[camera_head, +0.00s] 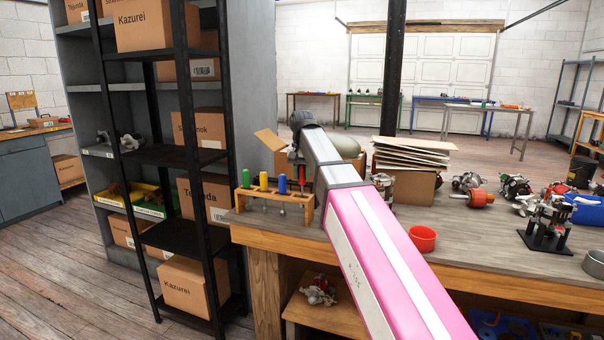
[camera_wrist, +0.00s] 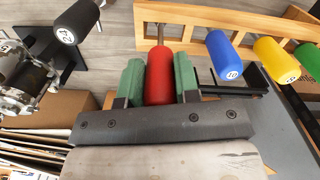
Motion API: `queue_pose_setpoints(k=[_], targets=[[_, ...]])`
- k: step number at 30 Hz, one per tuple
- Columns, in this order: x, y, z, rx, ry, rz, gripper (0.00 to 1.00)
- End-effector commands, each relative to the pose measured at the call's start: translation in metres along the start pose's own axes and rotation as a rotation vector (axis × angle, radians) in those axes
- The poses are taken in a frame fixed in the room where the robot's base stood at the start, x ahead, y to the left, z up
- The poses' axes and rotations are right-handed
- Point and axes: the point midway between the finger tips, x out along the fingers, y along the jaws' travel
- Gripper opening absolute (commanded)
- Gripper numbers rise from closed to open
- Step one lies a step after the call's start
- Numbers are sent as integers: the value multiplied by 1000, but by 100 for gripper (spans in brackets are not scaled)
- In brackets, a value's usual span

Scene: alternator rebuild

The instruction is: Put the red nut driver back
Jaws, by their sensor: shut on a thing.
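The red nut driver (camera_head: 303,177) is at the right end of a wooden rack (camera_head: 262,193) on the workbench. In the wrist view its red handle (camera_wrist: 160,76) sits between the two green fingers of my gripper (camera_wrist: 159,80), which is shut on it. Its metal shaft overlaps the rack's wood (camera_wrist: 190,44); I cannot tell whether it is inside a slot. Blue (camera_head: 282,184), yellow (camera_head: 264,180) and green (camera_head: 245,178) drivers stand in the rack beside it. My arm hides part of the bench behind the gripper.
A stack of cardboard sheets (camera_head: 412,150), a red bowl (camera_head: 423,239) and alternator parts (camera_head: 515,187) are to the right on the bench. A black shelf post (camera_head: 192,140) stands left of the rack.

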Motion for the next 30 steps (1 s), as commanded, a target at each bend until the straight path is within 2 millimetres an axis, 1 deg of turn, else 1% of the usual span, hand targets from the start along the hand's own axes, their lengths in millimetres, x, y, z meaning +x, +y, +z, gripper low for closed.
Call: queue_pose_setpoints(k=[5, 22, 30], targets=[[4, 0, 0, 0, 0, 0, 3], [32, 0, 0, 0, 0, 0, 3], [34, 0, -1, 0, 1, 0, 3]])
